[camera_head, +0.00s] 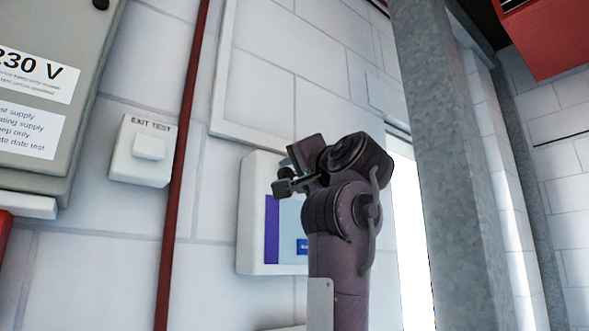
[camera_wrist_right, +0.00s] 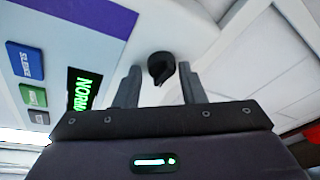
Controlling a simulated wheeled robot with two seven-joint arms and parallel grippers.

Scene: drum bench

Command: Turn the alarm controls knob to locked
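The alarm panel (camera_head: 252,215) is a white wall box with a purple stripe, partly hidden behind my right arm in the head view. In the right wrist view its black knob (camera_wrist_right: 161,67) stands on the white face. My right gripper (camera_head: 287,173) is at the panel, open. In the right wrist view its two fingers stand apart, with the knob showing between their tips. I cannot tell whether either finger touches the knob. In the head view the knob is hidden by the gripper. My left gripper is not in view.
In the wrist view the panel has a lit green display (camera_wrist_right: 82,90), a blue button (camera_wrist_right: 25,61) and a green button (camera_wrist_right: 33,96). An exit test box (camera_head: 143,150), a red pipe (camera_head: 180,150) and a grey cabinet (camera_head: 60,125) are left. A grey column (camera_head: 440,150) stands right.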

